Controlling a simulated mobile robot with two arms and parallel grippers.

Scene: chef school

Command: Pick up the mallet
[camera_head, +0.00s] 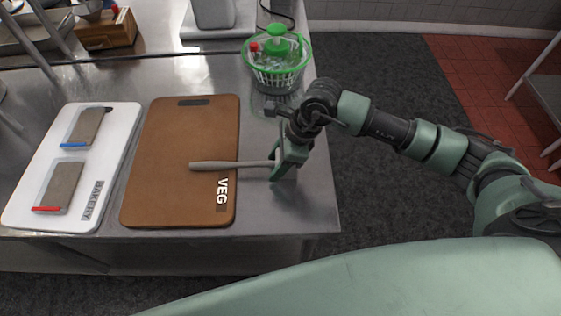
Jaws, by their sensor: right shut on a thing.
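The mallet's long grey-brown handle (230,165) points left from my right gripper, above the brown VEG cutting board (165,190). My right gripper (278,162) is at the right part of the steel table, just right of the board. It is shut on the mallet. The mallet's head cannot be made out clearly at the gripper. I cannot tell if the handle touches the board. My left gripper is not in view.
A white BAKERY board (115,145) with two grey blocks, one blue-edged (83,128) and one red-edged (60,187), lies left. A green-rimmed salad spinner (275,75) stands behind my right gripper. The steel table (310,190) ends just right of it.

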